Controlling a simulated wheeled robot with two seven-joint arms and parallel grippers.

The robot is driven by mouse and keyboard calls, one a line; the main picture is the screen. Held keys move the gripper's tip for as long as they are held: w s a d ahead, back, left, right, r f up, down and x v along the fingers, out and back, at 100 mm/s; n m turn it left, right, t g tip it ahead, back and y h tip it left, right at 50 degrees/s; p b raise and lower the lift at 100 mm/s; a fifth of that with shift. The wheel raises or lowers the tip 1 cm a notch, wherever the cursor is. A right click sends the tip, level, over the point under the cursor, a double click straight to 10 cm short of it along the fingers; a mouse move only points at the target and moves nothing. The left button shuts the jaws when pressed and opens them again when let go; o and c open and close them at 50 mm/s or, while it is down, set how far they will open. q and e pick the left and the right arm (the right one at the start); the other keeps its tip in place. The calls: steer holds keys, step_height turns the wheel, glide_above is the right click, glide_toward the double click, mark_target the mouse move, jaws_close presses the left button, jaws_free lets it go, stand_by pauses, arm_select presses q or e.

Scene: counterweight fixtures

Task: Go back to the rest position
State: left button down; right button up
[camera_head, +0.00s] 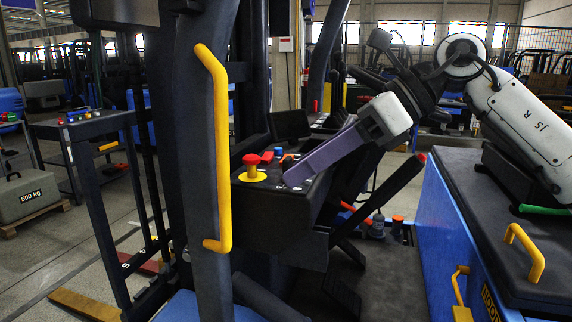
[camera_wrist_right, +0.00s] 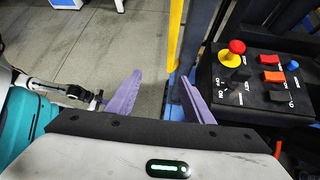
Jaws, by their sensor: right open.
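My right gripper (camera_head: 288,180) reaches in from the right with its purple fingers over the near edge of the black control panel (camera_head: 315,187). In the right wrist view my right gripper (camera_wrist_right: 160,75) has its two purple fingers apart, with nothing between them but floor. In that view the panel (camera_wrist_right: 240,97) lies just right of the fingers. I cannot tell whether a finger touches it. My left gripper is not visible in the head view.
The panel bears a red knob on a yellow base (camera_head: 251,167). A dark pillar with a yellow handrail (camera_head: 224,150) stands left of it. A blue case with a dark lid (camera_head: 465,210) and yellow handle (camera_head: 524,252) stands right. A 500 kg weight (camera_head: 28,195) sits far left.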

steer(key=s+a+f+m+g+y, duration=0.1)
steer(key=s+a+f+m+y, duration=0.1)
steer(key=a+f+m+y, duration=0.6)
steer(key=w+d+f+m+t+h, duration=0.1)
steer(key=d+f+m+t+h, duration=0.35)
steer(key=f+m+t, duration=0.6)
steer(key=w+d+f+m+t+h, duration=0.25)
steer(key=d+f+m+t, duration=0.35)
steer(key=f+m, duration=0.8)
steer(key=s+d+f+m+g+h, duration=0.1)
steer(key=s+d+f+m+h, duration=0.3)
steer(key=f, duration=0.3)
steer(key=s+d+f+m+g+h, duration=0.2)
steer(key=s+d+f+m+h, duration=0.1)
steer(key=s+f+m, duration=0.3)
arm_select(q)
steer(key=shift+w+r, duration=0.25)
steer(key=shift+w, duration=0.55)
arm_select(e)
steer(key=s+d+f+m+g+h, duration=0.1)
steer(key=s+d+f+m+g, duration=0.1)
steer(key=s+f, duration=0.4)
steer(key=s+d+f+m+g, duration=0.2)
steer(key=s+f+m+g, duration=0.1)
steer(key=s+f, duration=0.4)
steer(key=s+m, duration=0.1)
steer(key=s, duration=0.2)
steer(key=shift+f+h, duration=0.2)
steer(key=shift+h, duration=0.2)
steer(key=shift+g, duration=0.25)
